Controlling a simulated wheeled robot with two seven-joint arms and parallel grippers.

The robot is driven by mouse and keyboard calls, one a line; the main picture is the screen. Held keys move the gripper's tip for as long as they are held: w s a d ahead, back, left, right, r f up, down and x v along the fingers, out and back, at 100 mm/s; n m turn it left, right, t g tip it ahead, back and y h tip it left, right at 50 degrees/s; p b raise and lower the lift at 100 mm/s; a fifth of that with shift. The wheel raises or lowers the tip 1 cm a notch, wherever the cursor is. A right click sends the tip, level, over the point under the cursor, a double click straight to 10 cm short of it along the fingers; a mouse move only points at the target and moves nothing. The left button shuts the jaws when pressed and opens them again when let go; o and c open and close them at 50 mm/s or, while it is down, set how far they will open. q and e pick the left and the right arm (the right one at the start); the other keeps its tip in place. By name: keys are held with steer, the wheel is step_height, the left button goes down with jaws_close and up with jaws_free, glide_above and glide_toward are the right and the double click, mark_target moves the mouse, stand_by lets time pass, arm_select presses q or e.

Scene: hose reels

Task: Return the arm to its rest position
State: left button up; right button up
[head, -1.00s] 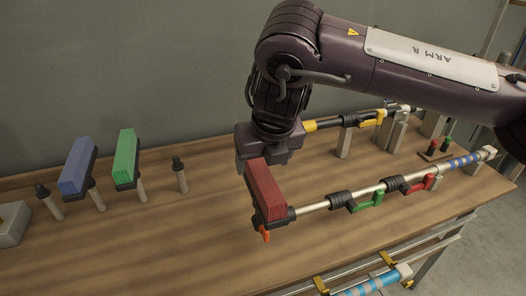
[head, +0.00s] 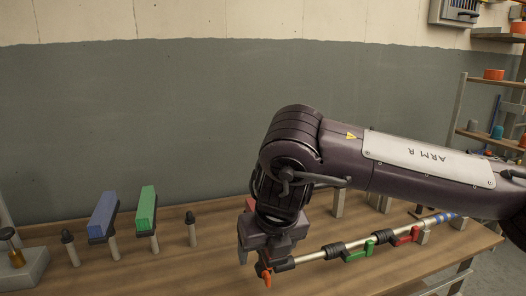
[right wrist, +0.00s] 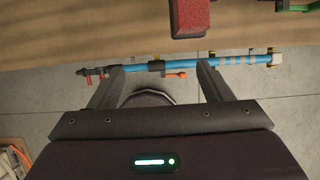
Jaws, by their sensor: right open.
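My right arm (head: 420,155) reaches in from the right in the head view. Its gripper (head: 255,252) hangs in front of the red block and partly hides it. In the right wrist view the fingers (right wrist: 160,70) are spread with nothing between them. The red block (right wrist: 190,15) lies beyond the fingertips there, apart from them. My left gripper is not in view.
A blue block (head: 102,216) and a green block (head: 147,208) stand on posts at the left of the wooden bench (head: 140,275). A blue pole (right wrist: 190,66) runs below the bench edge. Shelves (head: 480,135) stand at the right.

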steer(key=s+a+f+g+y, duration=0.1)
steer(key=s+a+f+y, duration=0.25)
steer(key=a, duration=0.35)
steer(key=s+a+f+y, duration=0.3)
steer(key=s+a, duration=0.2)
steer(key=a, duration=0.2)
steer(key=s+a+r+m+t+y, duration=0.2)
steer(key=s+a+r+m+y, duration=0.15)
steer(key=a+m, duration=0.3)
steer(key=w+d+f+m+t+h, duration=0.2)
steer(key=w+d+f+m+t, duration=0.1)
steer(key=d+m, duration=0.65)
steer(key=w+d+f+m+t+h, duration=0.2)
steer(key=w+d+f+m+h, duration=0.15)
steer(key=d+m, duration=0.55)
steer(key=s+d+f+m+g+h, duration=0.3)
steer(key=s+d+f+m, duration=0.3)
steer(key=s+d+f, duration=0.3)
steer(key=s+d+f+m+g+h, duration=0.35)
steer(key=s+d+f+m, duration=0.35)
steer(key=d, duration=0.5)
step_height(320, 180, down, 31)
steer(key=s+g, duration=0.2)
steer(key=s+d+f, duration=0.3)
steer(key=s+f, duration=1.4)
steer(key=s, duration=0.2)
steer(key=shift+d+f+n+g+y, duration=0.2)
steer(key=shift+n+g+y, duration=0.1)
steer(key=shift+n+g, duration=0.1)
